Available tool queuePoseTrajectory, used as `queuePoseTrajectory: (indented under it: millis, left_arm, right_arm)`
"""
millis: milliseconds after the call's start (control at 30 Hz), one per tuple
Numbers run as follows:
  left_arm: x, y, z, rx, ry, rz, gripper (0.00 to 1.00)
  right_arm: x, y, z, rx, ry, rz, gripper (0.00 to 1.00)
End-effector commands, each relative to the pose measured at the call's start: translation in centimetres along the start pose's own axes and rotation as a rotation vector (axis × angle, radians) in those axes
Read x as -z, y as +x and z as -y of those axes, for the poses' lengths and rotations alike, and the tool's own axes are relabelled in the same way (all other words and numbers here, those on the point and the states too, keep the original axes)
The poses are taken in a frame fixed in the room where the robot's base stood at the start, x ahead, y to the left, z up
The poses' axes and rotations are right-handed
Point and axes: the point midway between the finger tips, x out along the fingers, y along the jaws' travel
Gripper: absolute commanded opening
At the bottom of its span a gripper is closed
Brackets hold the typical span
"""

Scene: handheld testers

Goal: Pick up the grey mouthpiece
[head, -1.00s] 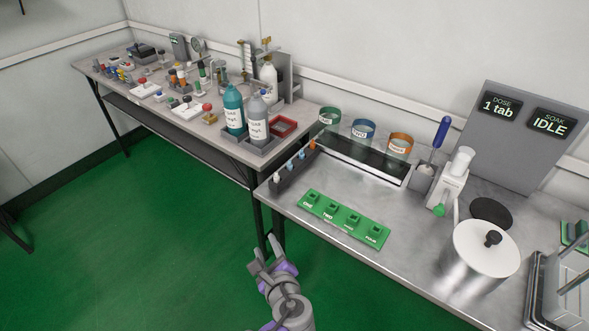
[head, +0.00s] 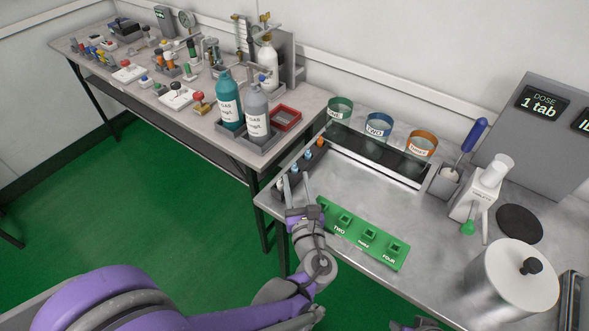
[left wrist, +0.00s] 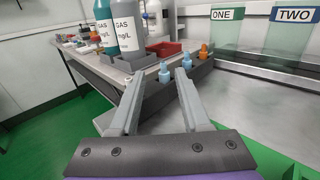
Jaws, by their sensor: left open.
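A dark rack (head: 303,162) stands at the left end of the steel table and holds a row of small mouthpieces. The pale grey mouthpiece (head: 280,184) seems to be at its near end, partly hidden by my left gripper (head: 295,176). Blue mouthpieces (head: 307,154) and an orange one (head: 320,142) stand farther along. My left gripper is open, its fingers pointing at the near part of the rack. A grey part, probably my right gripper (head: 415,325), shows at the bottom edge.
A green tray (head: 384,250) with numbered sockets lies right of my left gripper. Labelled cups (head: 379,128) stand behind. A steel pot (head: 512,282) is at the right. Gas bottles (head: 229,100) stand on the other table. Bare steel lies mid-table.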

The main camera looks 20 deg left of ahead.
Motion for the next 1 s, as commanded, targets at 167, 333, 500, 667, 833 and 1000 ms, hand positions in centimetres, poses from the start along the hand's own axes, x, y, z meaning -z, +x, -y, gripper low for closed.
queuePoseTrajectory:
  millis: [167, 333, 500, 667, 833, 1000]
  left_arm:
    - [0.1, 1.1, 0.0, -0.001, 0.000, 0.000, 0.47]
    - [0.4, 3.0, 0.3, -0.002, -0.001, -0.001, 0.47]
    - [0.5, 5.5, 0.4, -0.003, 0.000, -0.001, 0.47]
    - [0.4, 6.0, 0.5, 0.001, -0.001, -0.001, 0.47]
    - [0.4, 6.0, 0.5, 0.001, -0.001, -0.001, 0.36]
    - [0.4, 6.0, 0.5, 0.001, -0.001, -0.001, 0.05]
  right_arm:
    - [0.0, 0.2, 0.0, 0.000, 0.000, 0.000, 0.50]
    - [-0.2, 0.7, 0.0, 0.000, 0.000, 0.002, 0.50]
    - [-0.3, 1.1, 0.0, 0.000, 0.000, 0.004, 0.50]
    - [-0.3, 1.1, 0.0, 0.000, 0.000, 0.004, 0.50]
    - [-0.3, 1.1, 0.0, 0.000, 0.000, 0.004, 0.50]
    - [-0.3, 1.1, 0.0, 0.000, 0.000, 0.004, 0.50]
